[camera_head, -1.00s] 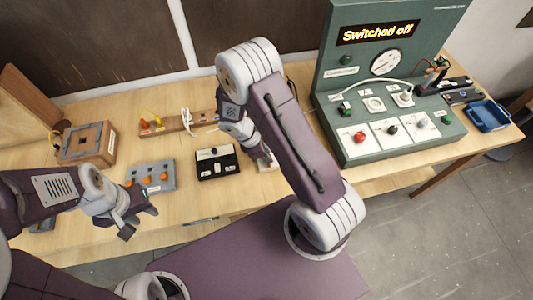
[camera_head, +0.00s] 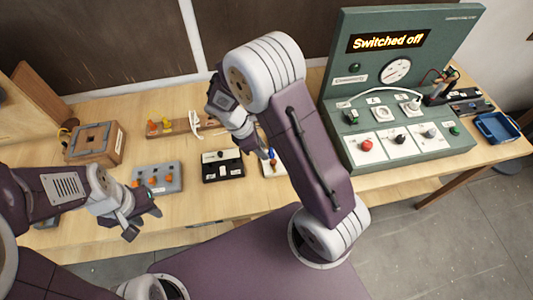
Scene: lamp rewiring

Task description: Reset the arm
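My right arm reaches up and bends over the middle of the bench. My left gripper (camera_head: 143,222) is at the lower left, in front of the grey block with orange knobs (camera_head: 158,179). Its fingers are spread apart with nothing between them.
A green test panel (camera_head: 400,165) reading "Switched off" stands on the right, with red, black and grey knobs. A blue tray (camera_head: 498,127) is at the far right. A wooden box (camera_head: 95,143) and a wooden strip with yellow parts (camera_head: 185,126) stand at the back left.

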